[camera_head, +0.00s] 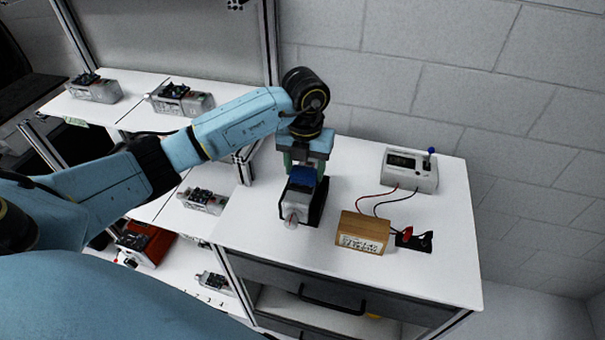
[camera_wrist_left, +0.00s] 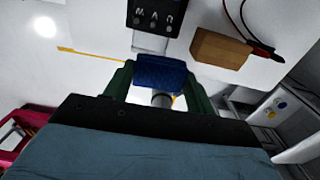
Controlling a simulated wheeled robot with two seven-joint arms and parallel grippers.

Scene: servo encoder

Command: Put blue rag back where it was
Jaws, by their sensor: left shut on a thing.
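The blue rag (camera_head: 303,176) is a small dark blue piece at the tips of my left gripper (camera_head: 303,166). In the left wrist view the rag (camera_wrist_left: 161,71) sits between the two green fingers of my left gripper (camera_wrist_left: 160,80), which are shut on it. In the head view the rag is at the upper end of a grey servo unit (camera_head: 296,205) in a black holder on the white table. I cannot tell whether the rag touches the servo. My right gripper is not in view.
A wooden block (camera_head: 362,232) with a label, a black clip part (camera_head: 413,240) and a grey meter (camera_head: 409,171) with red and black wires stand right of the servo. Shelves (camera_head: 150,118) with more servo units are at left. The table front (camera_head: 400,270) is clear.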

